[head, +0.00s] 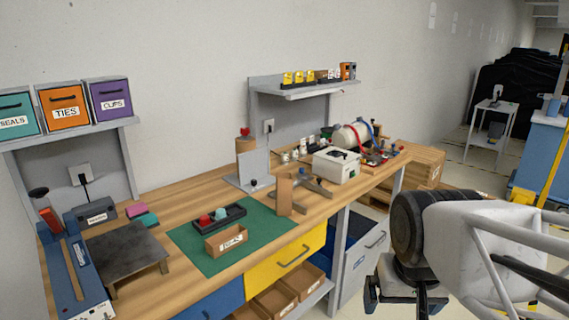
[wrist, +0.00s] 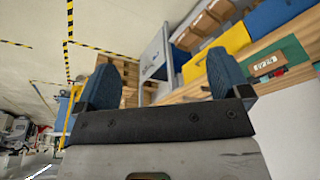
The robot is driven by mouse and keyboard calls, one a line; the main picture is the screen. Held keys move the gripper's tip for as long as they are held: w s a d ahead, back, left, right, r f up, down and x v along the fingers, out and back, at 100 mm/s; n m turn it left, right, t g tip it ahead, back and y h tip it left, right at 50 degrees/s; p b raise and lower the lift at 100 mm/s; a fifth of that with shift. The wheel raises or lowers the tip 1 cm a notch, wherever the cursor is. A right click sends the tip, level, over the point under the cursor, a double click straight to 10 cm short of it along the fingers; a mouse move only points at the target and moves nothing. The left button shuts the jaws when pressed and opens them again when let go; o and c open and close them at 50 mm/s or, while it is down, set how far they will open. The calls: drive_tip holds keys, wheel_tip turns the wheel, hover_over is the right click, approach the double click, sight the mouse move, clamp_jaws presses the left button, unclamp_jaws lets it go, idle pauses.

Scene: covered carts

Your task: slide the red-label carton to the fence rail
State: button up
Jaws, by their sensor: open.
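I cannot make out a carton with a red label or a fence rail in either view. My gripper (head: 405,298) is at the lower right of the head view, in front of the bench and off to its right. In the wrist view my gripper (wrist: 166,75) shows two blue fingers spread wide with nothing between them. A small brown box with a white label (head: 226,240) sits on the green mat (head: 205,262), well left of my gripper.
The wooden bench (head: 180,208) carries a black tray (head: 219,216), a white device (head: 336,166) and a dark raised plate (head: 126,248). Below are a yellow drawer (head: 284,262) and open cardboard bins (head: 275,300). A wall shelf (head: 300,92) hangs above. Floor shows beyond the bench's right end.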

drive_tip(key=w+a+r+m, duration=0.1)
drive_tip(key=w+r+m, duration=0.15)
drive_tip(key=w, duration=0.55)
drive_tip(key=w+a+r+m, duration=0.1)
drive_tip(key=w+r, duration=0.3)
drive_tip(key=w, duration=0.4)
drive_tip(key=m+g, duration=0.3)
drive_tip(key=m, duration=0.9)
hover_over(284, 182)
drive_tip(key=w, duration=0.2)
wheel_tip(284, 182, down, 11)
drive_tip(key=shift+w+a+f, duration=0.1)
drive_tip(key=shift+w+f, duration=0.35)
drive_tip(key=shift+w, duration=0.05)
drive_tip(key=shift+f, duration=0.15)
drive_tip(key=shift+f, duration=3.75)
